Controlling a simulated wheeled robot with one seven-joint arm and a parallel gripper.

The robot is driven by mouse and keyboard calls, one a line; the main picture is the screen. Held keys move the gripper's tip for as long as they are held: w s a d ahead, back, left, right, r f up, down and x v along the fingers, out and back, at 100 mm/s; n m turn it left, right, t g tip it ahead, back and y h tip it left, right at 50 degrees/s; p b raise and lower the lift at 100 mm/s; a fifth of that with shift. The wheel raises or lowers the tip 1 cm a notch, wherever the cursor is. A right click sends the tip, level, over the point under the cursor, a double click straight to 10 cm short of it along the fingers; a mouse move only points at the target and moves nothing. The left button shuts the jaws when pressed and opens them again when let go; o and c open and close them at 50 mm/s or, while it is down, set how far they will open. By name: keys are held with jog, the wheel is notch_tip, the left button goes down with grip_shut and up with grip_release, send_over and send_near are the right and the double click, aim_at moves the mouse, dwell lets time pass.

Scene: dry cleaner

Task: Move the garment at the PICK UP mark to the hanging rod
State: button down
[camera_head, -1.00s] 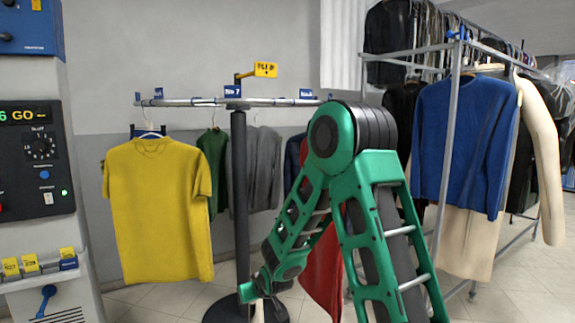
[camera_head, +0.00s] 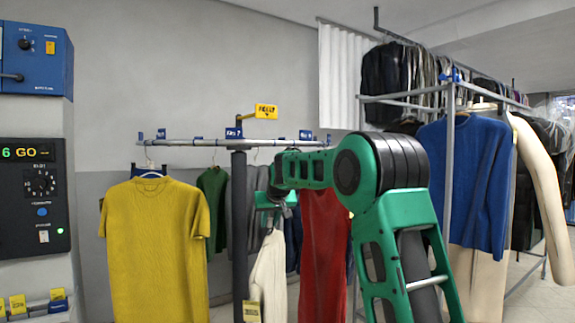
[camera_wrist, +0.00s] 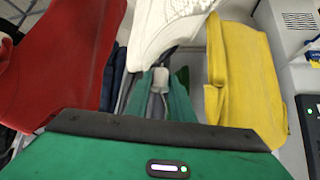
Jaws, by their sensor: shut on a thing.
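A white long-sleeved garment (camera_head: 268,275) hangs under my gripper (camera_head: 276,205), lower than the garments on the round stand. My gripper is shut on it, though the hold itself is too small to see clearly. The white garment also fills the top middle of the wrist view (camera_wrist: 165,25). A yellow tag (camera_head: 252,311) shows on its lower part. The yellow PICK UP sign (camera_head: 266,111) stands above the stand's ring (camera_head: 190,142). A metal rack with a rail (camera_head: 410,90) stands at the right, holding several garments; I cannot tell which rod is meant.
A yellow shirt (camera_head: 155,245) hangs at the stand's left, with green (camera_head: 212,200) and grey garments behind. A red garment (camera_head: 323,255) is right of the white one. A blue sweater (camera_head: 465,180) hangs on the rack. A control machine (camera_head: 35,200) stands far left.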

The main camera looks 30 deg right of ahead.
jog(key=s+d+r+m, duration=0.1)
jog(key=s+d+r, duration=0.15)
jog(key=r, duration=0.85)
jog(key=s+d+r, duration=0.1)
jog(key=s+r, duration=0.3)
jog(key=r, duration=0.7)
jog(key=s+a, duration=0.8)
jog(key=s, duration=0.1)
jog(key=shift+s+h, duration=0.2)
jog(key=shift+h, duration=0.1)
jog(key=shift+a+f, duration=0.1)
